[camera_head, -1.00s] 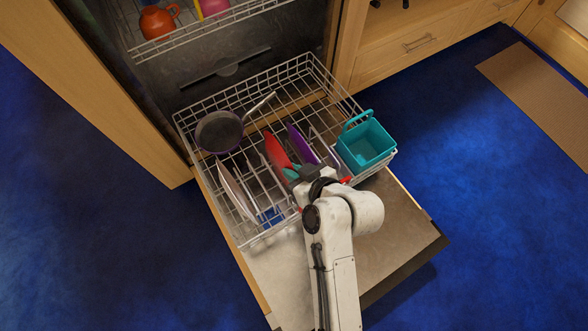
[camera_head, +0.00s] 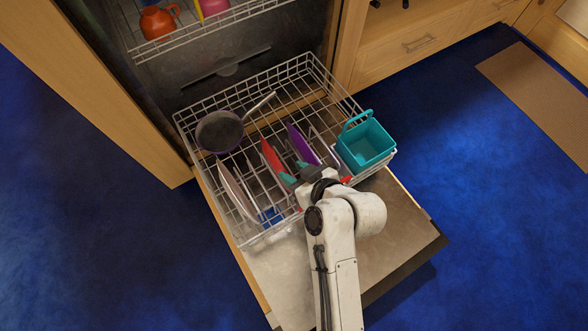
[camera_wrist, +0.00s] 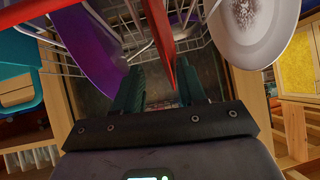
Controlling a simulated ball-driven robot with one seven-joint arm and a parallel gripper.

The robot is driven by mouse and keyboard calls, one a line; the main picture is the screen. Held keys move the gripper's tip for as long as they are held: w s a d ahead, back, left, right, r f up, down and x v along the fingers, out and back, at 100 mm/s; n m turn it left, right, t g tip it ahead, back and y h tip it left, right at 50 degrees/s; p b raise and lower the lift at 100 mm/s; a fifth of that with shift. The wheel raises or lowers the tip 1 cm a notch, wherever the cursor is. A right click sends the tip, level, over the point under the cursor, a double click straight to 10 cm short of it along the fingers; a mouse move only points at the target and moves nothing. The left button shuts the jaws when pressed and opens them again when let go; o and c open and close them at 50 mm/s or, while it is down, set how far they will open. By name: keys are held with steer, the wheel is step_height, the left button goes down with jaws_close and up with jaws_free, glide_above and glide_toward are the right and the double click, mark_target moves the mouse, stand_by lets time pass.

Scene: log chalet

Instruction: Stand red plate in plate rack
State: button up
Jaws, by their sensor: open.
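The red plate (camera_head: 271,154) stands on edge in the lower dishwasher rack (camera_head: 183,123), between a purple plate and a pale plate. In the wrist view the red plate (camera_wrist: 160,32) shows nearly edge-on, its near rim reaching down toward the gap between my fingers. My gripper (camera_head: 294,173) is at the plate's near edge, with its two teal fingers apart. In the wrist view my gripper (camera_wrist: 160,80) is open, one finger on each side of the plate's line. I cannot tell whether a finger still touches the plate. The plate's lower edge is hidden.
The purple plate (camera_head: 302,146) stands close to the right and a pale plate (camera_head: 236,188) to the left. A dark pan (camera_head: 220,131) lies at the back left of the rack. A teal basket (camera_head: 366,142) sits at the right edge. The upper rack (camera_head: 205,31) is above.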

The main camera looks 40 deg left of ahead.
steer(key=p+v, duration=0.4)
steer(key=v, duration=0.6)
steer(key=shift+r, duration=0.1)
stand_by(0.3)
